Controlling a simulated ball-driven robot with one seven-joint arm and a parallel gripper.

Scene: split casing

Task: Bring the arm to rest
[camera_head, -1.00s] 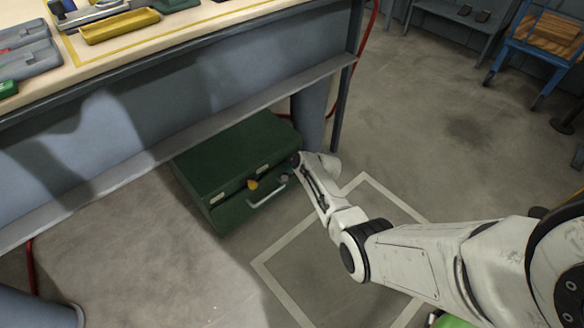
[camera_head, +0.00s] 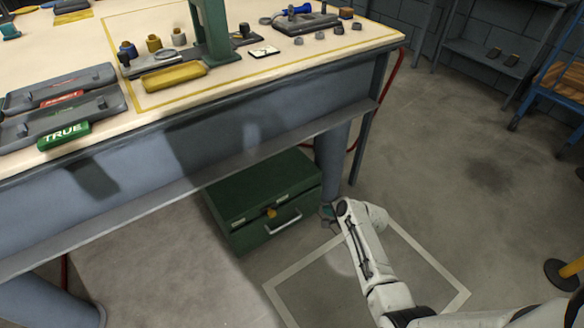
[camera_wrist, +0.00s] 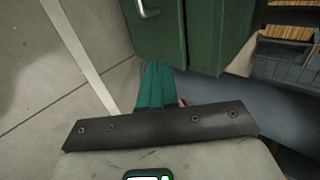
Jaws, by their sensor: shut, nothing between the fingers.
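My arm reaches in from the lower right in the head view and ends at my gripper (camera_head: 328,214), low beside the front right corner of a green case. The gripper is small and partly hidden by my wrist there. In the wrist view its teal fingers (camera_wrist: 160,86) are together with nothing held. The green case (camera_head: 262,205) lies on the floor under the workbench, with a pale handle and a yellow knob on its front. The case also shows at the top of the wrist view (camera_wrist: 200,35). I cannot tell whether the fingers touch it.
The workbench (camera_head: 290,88) stands above the case, with tools, a yellow tray (camera_head: 174,77) and grey casings on top. Its thick leg (camera_head: 331,160) stands right of the case. A pale square (camera_head: 450,302) marks the floor. Floor to the right is open, up to a blue cart (camera_head: 540,100).

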